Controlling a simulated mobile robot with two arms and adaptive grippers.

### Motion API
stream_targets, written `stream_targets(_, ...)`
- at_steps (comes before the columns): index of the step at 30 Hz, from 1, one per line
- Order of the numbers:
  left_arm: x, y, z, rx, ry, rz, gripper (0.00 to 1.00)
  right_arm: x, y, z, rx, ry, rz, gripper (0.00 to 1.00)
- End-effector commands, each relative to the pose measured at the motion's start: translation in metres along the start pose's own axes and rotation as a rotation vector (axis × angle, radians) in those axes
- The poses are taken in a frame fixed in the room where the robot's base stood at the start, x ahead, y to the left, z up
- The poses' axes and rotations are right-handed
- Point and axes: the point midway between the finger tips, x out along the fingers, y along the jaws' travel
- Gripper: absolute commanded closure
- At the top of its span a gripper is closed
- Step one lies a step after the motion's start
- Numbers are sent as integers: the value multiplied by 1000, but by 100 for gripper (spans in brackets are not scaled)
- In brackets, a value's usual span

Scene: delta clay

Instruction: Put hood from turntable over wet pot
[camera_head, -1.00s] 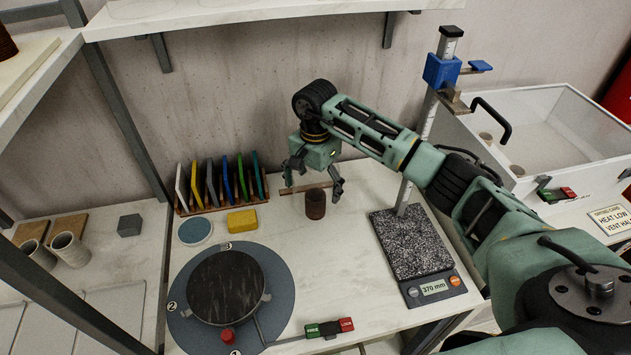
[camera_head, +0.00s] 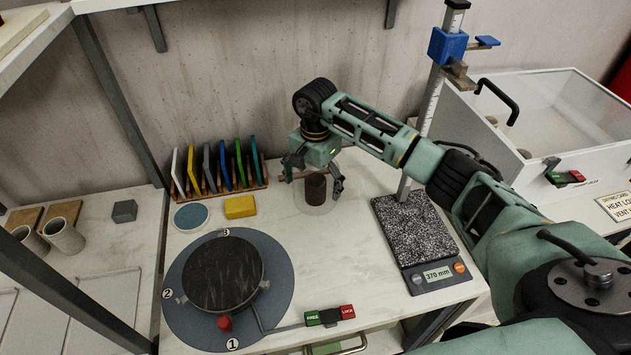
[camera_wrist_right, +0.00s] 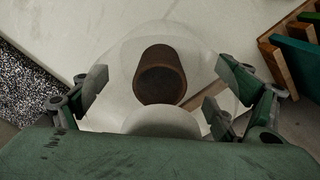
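A dark brown pot (camera_head: 315,188) stands upright on the worktop behind the turntable (camera_head: 281,290). A clear, nearly colourless hood (camera_head: 327,208) surrounds the pot. In the wrist view, the hood (camera_wrist_right: 122,65) encircles the pot (camera_wrist_right: 160,80), and a pale round part of it lies nearest the camera. My right gripper (camera_head: 313,178) is above and around the hood. Its fingers (camera_wrist_right: 163,92) are spread on both sides; whether they touch the hood is unclear. The turntable carries a dark round slab (camera_head: 222,274) with no hood visible on it. My left gripper is out of view.
A scale with a speckled plate (camera_head: 412,232) and tall measuring post stands right of the pot. A rack of coloured tiles (camera_head: 220,172), a yellow block (camera_head: 240,207) and a blue dish (camera_head: 193,215) are left. A FREE/LOCK lever (camera_head: 330,316) lies at the front.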

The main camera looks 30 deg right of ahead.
Motion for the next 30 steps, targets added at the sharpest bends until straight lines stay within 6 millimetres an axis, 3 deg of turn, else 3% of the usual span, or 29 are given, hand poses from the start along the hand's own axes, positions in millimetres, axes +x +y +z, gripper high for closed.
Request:
stream_targets(12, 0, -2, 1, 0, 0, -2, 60, 0, 0, 0, 0, 0, 0, 0)
stream_targets(16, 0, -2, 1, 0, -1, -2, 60, -9, -1, -1, 0, 2, -2, 0)
stream_targets(30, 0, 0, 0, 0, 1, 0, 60, -99, -1, -1, 0, 2, -4, 0)
